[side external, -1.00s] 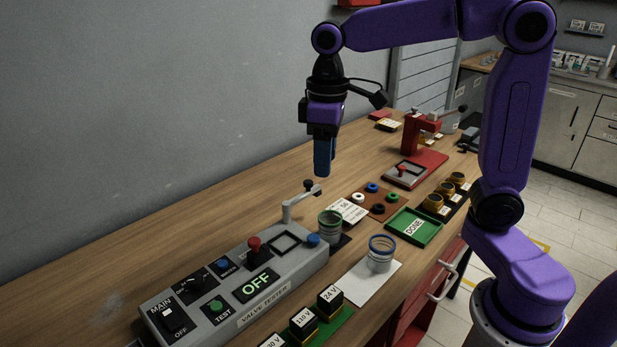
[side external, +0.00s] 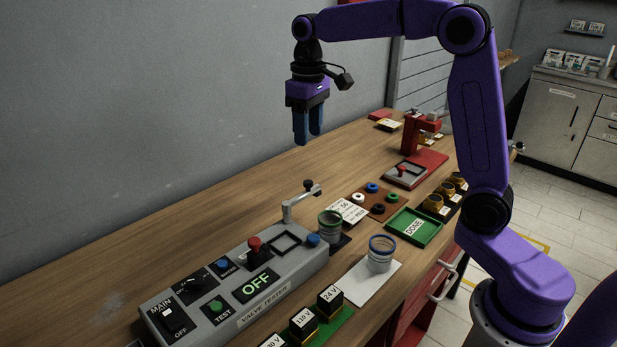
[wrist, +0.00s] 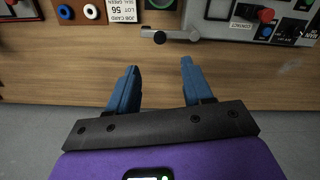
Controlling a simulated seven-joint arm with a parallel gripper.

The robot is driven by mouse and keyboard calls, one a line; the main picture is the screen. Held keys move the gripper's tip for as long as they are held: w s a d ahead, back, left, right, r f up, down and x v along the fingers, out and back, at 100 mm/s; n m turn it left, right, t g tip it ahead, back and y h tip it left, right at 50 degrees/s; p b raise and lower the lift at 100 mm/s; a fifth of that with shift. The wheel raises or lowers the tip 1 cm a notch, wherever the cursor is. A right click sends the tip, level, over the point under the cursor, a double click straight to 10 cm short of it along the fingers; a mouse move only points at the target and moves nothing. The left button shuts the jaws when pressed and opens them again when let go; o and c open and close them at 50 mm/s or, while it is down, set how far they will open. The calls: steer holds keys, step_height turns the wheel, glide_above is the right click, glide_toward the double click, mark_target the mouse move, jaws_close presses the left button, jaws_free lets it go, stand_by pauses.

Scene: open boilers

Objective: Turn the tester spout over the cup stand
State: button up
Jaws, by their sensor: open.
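The grey valve tester (side external: 243,283) lies along the bench, its display reading OFF. Its spout (side external: 298,199), a grey arm with a black knob, rises from the far end. In the wrist view the spout (wrist: 172,36) lies level, its dark knob to the left. A ringed cup with a green rim (side external: 330,227) stands on a dark stand (side external: 341,243) beside the tester's far end. My gripper (side external: 308,138) is open and empty, high above the bench and behind the spout. In the wrist view its blue fingers (wrist: 158,72) are apart, with bare wood between them.
A second ringed cup with a blue rim (side external: 381,253) stands on a white sheet. A green DONE tray (side external: 414,227), a brown board of coloured rings (side external: 375,200) and a red press (side external: 416,155) stand farther along. The bench's wall side is clear.

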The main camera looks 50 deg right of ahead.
mark_target(309, 182)
step_height(309, 182, down, 12)
steer(key=shift+f, duration=0.2)
stand_by(0.4)
jaws_close()
